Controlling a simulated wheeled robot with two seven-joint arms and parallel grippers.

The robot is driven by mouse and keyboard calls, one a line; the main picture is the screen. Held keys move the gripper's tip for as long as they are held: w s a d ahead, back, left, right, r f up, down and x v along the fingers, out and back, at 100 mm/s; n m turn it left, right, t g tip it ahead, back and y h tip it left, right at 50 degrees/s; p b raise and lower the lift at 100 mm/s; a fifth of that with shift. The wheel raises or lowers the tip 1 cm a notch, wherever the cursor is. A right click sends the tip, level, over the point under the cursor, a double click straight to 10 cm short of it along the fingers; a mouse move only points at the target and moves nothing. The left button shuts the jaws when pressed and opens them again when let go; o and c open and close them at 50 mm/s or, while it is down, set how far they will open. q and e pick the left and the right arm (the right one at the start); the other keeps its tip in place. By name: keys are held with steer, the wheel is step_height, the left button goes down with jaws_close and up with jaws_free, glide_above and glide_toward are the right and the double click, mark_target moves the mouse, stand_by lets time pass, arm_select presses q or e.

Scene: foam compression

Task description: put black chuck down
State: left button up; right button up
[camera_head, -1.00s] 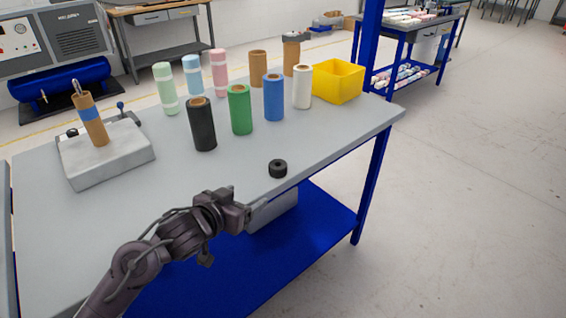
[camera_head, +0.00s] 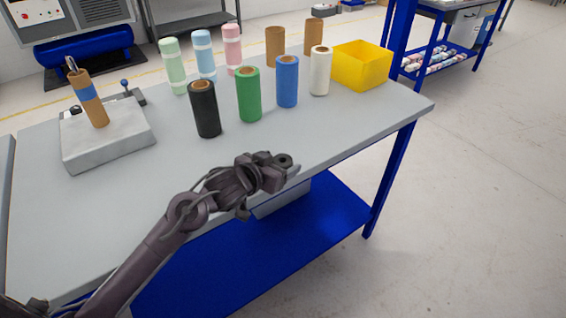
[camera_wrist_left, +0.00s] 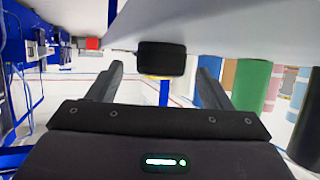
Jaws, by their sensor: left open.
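The black chuck (camera_head: 284,160), a short dark cylinder with a hole in its top, stands on the grey workbench (camera_head: 330,140) near its front edge. My left gripper (camera_head: 279,168) is right at it in the head view and partly covers it. In the left wrist view, where the bench top is at the upper side, the chuck (camera_wrist_left: 162,57) sits between and slightly beyond the two open fingers (camera_wrist_left: 160,70). A gap shows on each side, so the fingers do not grip it. My right gripper is not in view.
Black (camera_head: 205,108), green (camera_head: 248,94), blue (camera_head: 287,81) and white (camera_head: 320,71) rolls stand behind. A yellow bin (camera_head: 360,65) is at the back right. A grey block fixture (camera_head: 108,140) with a brown tube (camera_head: 90,98) is at left. The bench front is clear.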

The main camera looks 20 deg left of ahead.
arm_select(q)
steer(key=shift+x, duration=1.25)
steer(key=shift+w+f, duration=0.1)
steer(key=shift+w, duration=0.05)
steer(key=c, duration=1.1)
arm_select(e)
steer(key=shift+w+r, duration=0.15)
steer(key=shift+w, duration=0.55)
arm_select(q)
steer(key=shift+r, duration=0.65)
step_height(320, 180, up, 18)
steer(key=p, duration=0.5)
steer(key=s+a+r+n+y, duration=0.1)
steer(key=s+r+n+y, duration=0.1)
steer(key=s, duration=0.5)
steer(key=shift+s+a+n+t+y, duration=0.3)
steer(key=shift+n+y, duration=0.3)
steer(key=shift+y, duration=0.3)
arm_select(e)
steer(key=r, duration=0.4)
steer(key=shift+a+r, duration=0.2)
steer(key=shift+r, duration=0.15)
